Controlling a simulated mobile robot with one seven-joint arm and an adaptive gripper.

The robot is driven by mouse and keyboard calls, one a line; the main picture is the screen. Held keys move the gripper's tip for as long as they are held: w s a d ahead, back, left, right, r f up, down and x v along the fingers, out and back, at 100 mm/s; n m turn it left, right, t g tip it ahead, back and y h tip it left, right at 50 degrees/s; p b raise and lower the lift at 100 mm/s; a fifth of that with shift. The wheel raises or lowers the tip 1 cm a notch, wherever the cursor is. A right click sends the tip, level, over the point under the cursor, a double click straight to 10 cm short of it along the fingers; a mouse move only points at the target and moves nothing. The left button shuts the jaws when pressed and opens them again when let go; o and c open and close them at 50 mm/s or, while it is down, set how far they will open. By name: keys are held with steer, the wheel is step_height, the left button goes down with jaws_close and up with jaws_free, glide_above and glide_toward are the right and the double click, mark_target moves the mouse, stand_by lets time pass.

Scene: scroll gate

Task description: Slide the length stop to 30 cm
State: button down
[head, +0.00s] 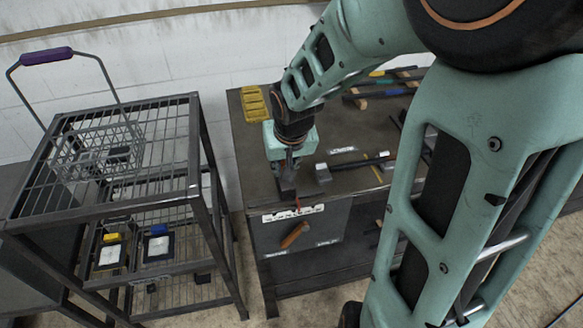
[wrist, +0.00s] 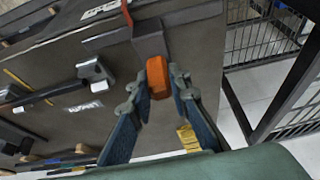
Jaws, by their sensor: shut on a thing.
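My gripper (wrist: 160,88) is shut on the orange block, one finger on each side. A red pointer (wrist: 127,16) runs from the stop towards the bench's front edge. In the head view my gripper (head: 287,172) is over the front left part of the bench, partly hiding the stop. The white scale strip (head: 278,216) is on the front edge, with the red pointer (head: 298,203) a little right of its middle. Its numbers are too small to read.
A yellow tray (head: 253,104) sits at the back left corner. Bars and tools lie at the back right. A wire-shelf cart (head: 195,150) with a basket stands left of the bench.

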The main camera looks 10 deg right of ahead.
steer(key=a+b, duration=0.3)
steer(key=a, duration=0.2)
steer(key=shift+a+f, duration=0.15)
steer(key=shift+a, duration=0.15)
steer(key=shift+a+r+b, duration=0.2)
steer(key=shift+a+b, duration=0.2)
steer(key=c, duration=1.8)
jaws_free()
